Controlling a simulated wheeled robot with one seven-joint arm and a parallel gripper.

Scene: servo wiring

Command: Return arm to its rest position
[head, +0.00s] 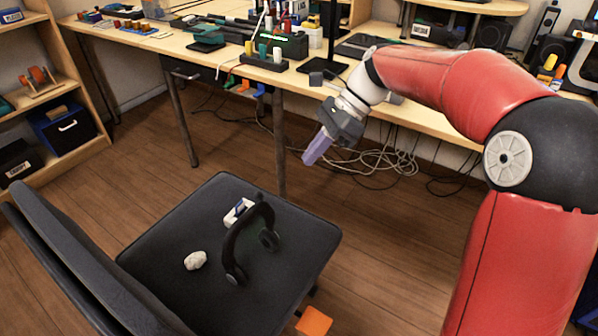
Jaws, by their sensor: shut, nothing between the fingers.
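My arm reaches in from the right, red with a black and grey joint. My gripper (318,147) is at its end, with pale purple fingers pointing down and to the left. The fingers are shut with nothing between them. My gripper hangs in the air in front of the desk's front edge, above the floor and beyond the chair seat. It appears to touch nothing.
A wooden desk (222,62) carries tools, small parts and a dark stand. A black chair (180,235) in front holds headphones (232,250), a crumpled white lump (195,260) and a small white-and-blue box (238,212). Tangled cables (385,160) hang below the desk. Shelves (70,85) stand left.

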